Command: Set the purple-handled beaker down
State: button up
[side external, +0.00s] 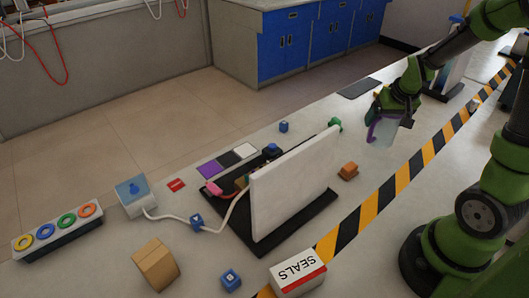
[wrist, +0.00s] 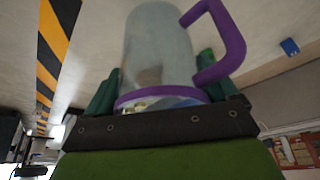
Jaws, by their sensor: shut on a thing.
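The purple-handled beaker is a clear vessel (side external: 387,134) with a purple handle, under my gripper (side external: 388,112) at the upper right in the side view. In the wrist view the beaker (wrist: 155,45) fills the middle, with a purple band at its near end and the handle (wrist: 238,40) to the right. My gripper (wrist: 158,88) is shut on it, with a green finger on each side. The beaker looks held over the table beyond the striped tape. Whether its base touches the table cannot be told.
A white panel (side external: 292,185) stands on a black base at the centre. Purple (side external: 209,168), black and white squares lie behind it. A dark mat (side external: 360,88) lies at the back edge.

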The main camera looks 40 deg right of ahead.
aim_at(382, 132)
jog(key=shift+f, duration=2.3)
jog(key=shift+f, duration=0.15)
jog(key=o, duration=0.8)
jog(key=v, duration=1.2)
jog(key=s+a+r+n+t+y, duration=0.1)
jog(key=a+r, duration=0.1)
jog(key=a, duration=0.5)
jog(key=s+a+r+n+t+y, duration=0.1)
jog(key=a+r+y, duration=0.1)
jog(key=a, duration=0.5)
jog(key=s+a+r+n+t+y, duration=0.1)
jog(key=a+r, duration=0.3)
jog(key=a, duration=0.3)
jog(key=shift+s+a+r+n+t+y, duration=0.25)
jog(key=shift+s+a+n+t+y, duration=0.05)
jog(key=shift+a+n+t+y, duration=0.1)
